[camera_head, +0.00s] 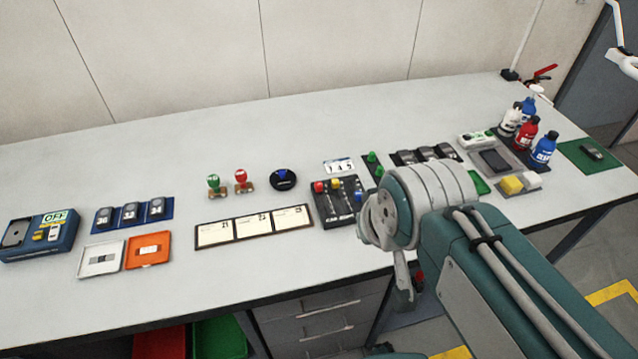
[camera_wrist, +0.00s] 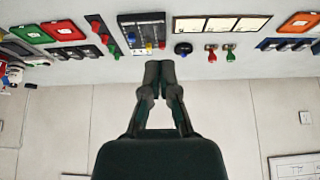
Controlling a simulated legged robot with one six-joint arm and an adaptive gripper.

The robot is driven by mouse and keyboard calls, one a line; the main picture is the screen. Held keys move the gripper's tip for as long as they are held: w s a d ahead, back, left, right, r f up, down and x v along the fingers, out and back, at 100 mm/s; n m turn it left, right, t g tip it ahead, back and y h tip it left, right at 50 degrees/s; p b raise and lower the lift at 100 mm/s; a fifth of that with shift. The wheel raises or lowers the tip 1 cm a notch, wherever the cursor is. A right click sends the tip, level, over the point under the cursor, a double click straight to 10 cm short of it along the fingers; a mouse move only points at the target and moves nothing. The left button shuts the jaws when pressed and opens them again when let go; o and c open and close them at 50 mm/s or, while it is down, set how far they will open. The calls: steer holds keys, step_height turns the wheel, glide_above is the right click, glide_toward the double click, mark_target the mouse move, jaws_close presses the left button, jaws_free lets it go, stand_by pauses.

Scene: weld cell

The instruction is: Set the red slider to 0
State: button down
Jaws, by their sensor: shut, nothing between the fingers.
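The slider panel (camera_head: 330,214) is a dark box on the table, left of my arm in the head view. Its red slider knob (camera_head: 319,187) is leftmost and sits near the wall-side end of its slot. A yellow knob (camera_head: 335,184) and a blue knob (camera_head: 358,196) sit beside it. A white number display (camera_head: 339,166) stands behind the panel. In the upside-down wrist view the panel (camera_wrist: 140,19) shows the red knob (camera_wrist: 161,44). My gripper (camera_wrist: 160,66) is shut and empty, its tips appearing just below the red and yellow knobs; the height gap is unclear.
A round dark-blue knob (camera_head: 283,179) and green and red stamps (camera_head: 240,181) stand left of the panel. A calendar board (camera_head: 254,227) lies in front of them. The table between is clear.

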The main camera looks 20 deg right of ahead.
steer(key=c, duration=1)
jaws_free()
steer(key=shift+o, duration=0.8)
steer(key=shift+w, duration=0.25)
steer(key=g, duration=0.1)
glide_above(319, 184)
steer(key=s, duration=0.4)
step_height(319, 184, down, 9)
steer(key=x, duration=1.1)
steer(key=shift+s+f, duration=0.1)
steer(key=shift+s, duration=0.1)
jaws_close()
